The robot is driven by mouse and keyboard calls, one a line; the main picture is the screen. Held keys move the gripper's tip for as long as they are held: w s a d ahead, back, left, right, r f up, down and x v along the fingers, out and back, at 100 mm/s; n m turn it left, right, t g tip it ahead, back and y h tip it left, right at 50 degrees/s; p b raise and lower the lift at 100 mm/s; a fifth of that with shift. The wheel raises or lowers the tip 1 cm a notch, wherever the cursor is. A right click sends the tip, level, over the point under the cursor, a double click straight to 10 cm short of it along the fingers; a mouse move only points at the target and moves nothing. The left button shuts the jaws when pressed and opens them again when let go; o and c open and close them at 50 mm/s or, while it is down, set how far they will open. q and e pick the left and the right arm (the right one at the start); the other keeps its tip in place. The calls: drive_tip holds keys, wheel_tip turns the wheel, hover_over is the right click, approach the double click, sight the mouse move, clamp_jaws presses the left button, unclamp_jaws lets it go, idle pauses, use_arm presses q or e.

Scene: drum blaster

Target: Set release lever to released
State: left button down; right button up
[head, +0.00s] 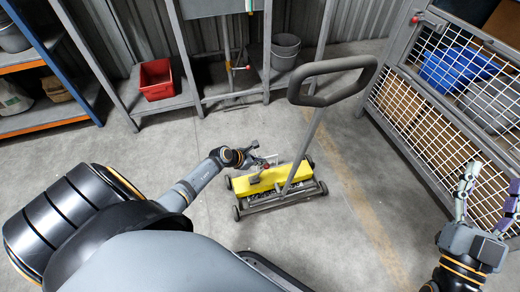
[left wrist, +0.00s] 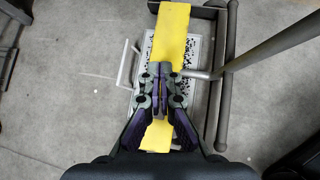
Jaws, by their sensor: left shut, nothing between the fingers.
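A wheeled sweeper with a yellow body (head: 268,180) and a tall looped grey handle (head: 316,127) stands on the floor. The yellow body also shows in the left wrist view (left wrist: 171,34). A thin pale bracket (left wrist: 126,64) sticks out beside the body there; it may be the release lever, but I cannot tell its setting. My left gripper (head: 266,160) is over the yellow body. In the left wrist view its fingertips (left wrist: 161,70) are together and empty, hiding part of the body. My right gripper (head: 489,192) is open and empty, far right of the sweeper.
A mesh-sided cage (head: 440,112) stands at the right, with a blue bin (head: 455,70) inside. Grey shelving (head: 235,97) at the back holds a red bin (head: 156,80) and a metal bucket (head: 285,50). An orange-edged rack (head: 42,122) is at left. Floor around the sweeper is clear.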

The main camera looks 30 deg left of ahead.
wheel_tip(320, 180, down, 20)
drive_tip(key=s+g+p, duration=0.1)
drive_tip(key=g+p, duration=0.1)
drive_tip(key=g, duration=0.8)
use_arm(q)
wheel_tip(320, 180, up, 9)
drive_tip(key=s+p, duration=0.1)
drive_tip(key=p, duration=0.2)
drive_tip(key=shift+s+d, duration=0.25)
drive_tip(key=shift+d, duration=0.15)
use_arm(e)
drive_tip(key=s+a+f+g, duration=0.1)
drive_tip(key=s+f+g, duration=0.8)
drive_tip(key=s+f, duration=0.5)
drive_tip(key=shift+s+m, duration=0.3)
drive_tip(key=shift+m, duration=0.1)
use_arm(q)
drive_tip(key=shift+d, duration=0.1)
use_arm(e)
drive_tip(key=shift+a+f, duration=0.1)
